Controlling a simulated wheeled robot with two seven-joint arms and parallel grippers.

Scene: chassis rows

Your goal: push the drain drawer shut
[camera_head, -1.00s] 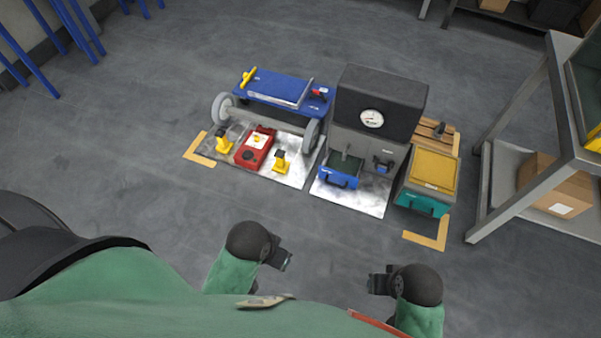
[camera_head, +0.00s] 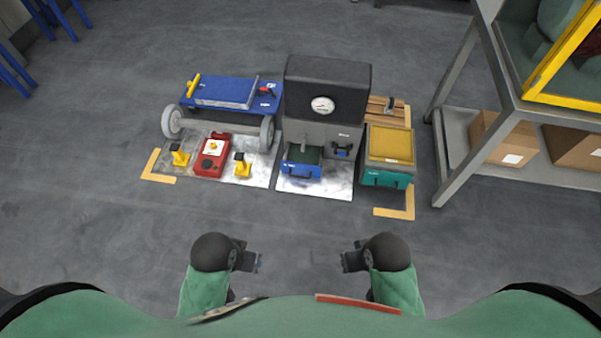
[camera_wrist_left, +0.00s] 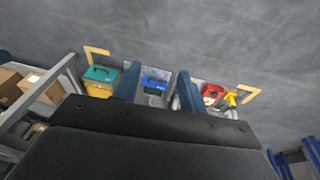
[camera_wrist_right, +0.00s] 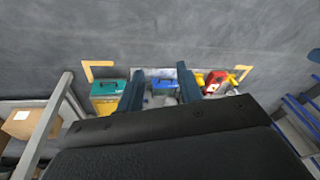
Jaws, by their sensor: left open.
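A blue drawer (camera_head: 301,169) with a handle sticks out of the front of a grey and black cabinet (camera_head: 328,86) with a round gauge; its dark inside shows. I take it for the drain drawer, as its label is too small to read. The drawer also shows between the fingers in the left wrist view (camera_wrist_left: 154,84) and the right wrist view (camera_wrist_right: 164,87). My left gripper (camera_head: 258,262) and my right gripper (camera_head: 345,262) are both open and empty, well on my side of the drawer, touching nothing.
Left of the cabinet stand a blue wheeled cart (camera_head: 232,92), a red box (camera_head: 212,156) and two yellow pieces. A teal box with a yellow top (camera_head: 388,160) stands right of it. A grey metal rack (camera_head: 455,110) is farther right. The floor before the cabinet is clear.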

